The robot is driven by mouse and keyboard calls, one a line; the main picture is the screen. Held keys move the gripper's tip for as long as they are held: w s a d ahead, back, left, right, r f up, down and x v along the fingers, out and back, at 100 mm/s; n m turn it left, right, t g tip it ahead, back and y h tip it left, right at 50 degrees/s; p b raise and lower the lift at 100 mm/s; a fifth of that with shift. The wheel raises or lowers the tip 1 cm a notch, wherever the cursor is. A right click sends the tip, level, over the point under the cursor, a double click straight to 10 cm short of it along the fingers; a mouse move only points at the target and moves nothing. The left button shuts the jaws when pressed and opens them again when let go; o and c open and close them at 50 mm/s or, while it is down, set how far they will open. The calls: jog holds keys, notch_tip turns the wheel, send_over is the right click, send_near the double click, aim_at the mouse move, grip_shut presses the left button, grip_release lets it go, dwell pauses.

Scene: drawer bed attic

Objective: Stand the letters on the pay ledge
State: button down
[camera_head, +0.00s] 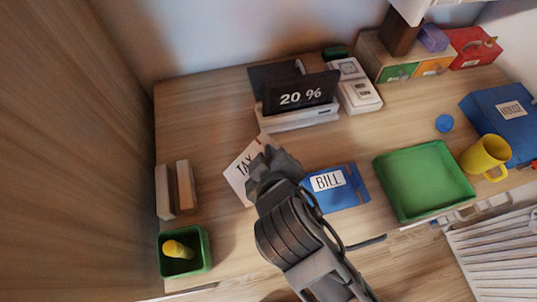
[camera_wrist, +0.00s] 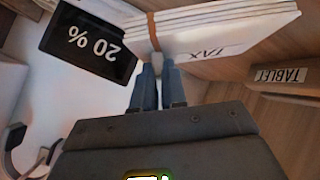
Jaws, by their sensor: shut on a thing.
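A bundle of white letters marked TAX (camera_head: 240,172) is held in my gripper (camera_head: 268,158). In the wrist view the TAX letters (camera_wrist: 215,32) are several stacked white envelopes with a brown band around them, and my gripper (camera_wrist: 157,72) is shut on their near edge. My gripper hides part of the bundle in the head view. A flat blue piece marked BILL (camera_head: 345,199) lies on the desk just right of my gripper. No part in view is marked as the pay ledge, so I cannot tell which it is.
A dark "20 %" screen (camera_head: 301,93) stands on a white base behind my gripper. A wooden holder (camera_head: 185,186) and green bin (camera_head: 205,255) are at left. A green tray (camera_head: 420,180), yellow mug (camera_head: 484,156) and blue box (camera_head: 497,105) are at right. The desk's left middle is clear.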

jog(key=shift+f, duration=0.2)
jog(key=shift+f, duration=0.15)
jog(key=c, duration=1.2)
grip_release()
jog(key=shift+r, duration=0.25)
jog(key=v, duration=1.2)
jog(key=shift+f, duration=0.1)
jog(key=shift+d, duration=0.1)
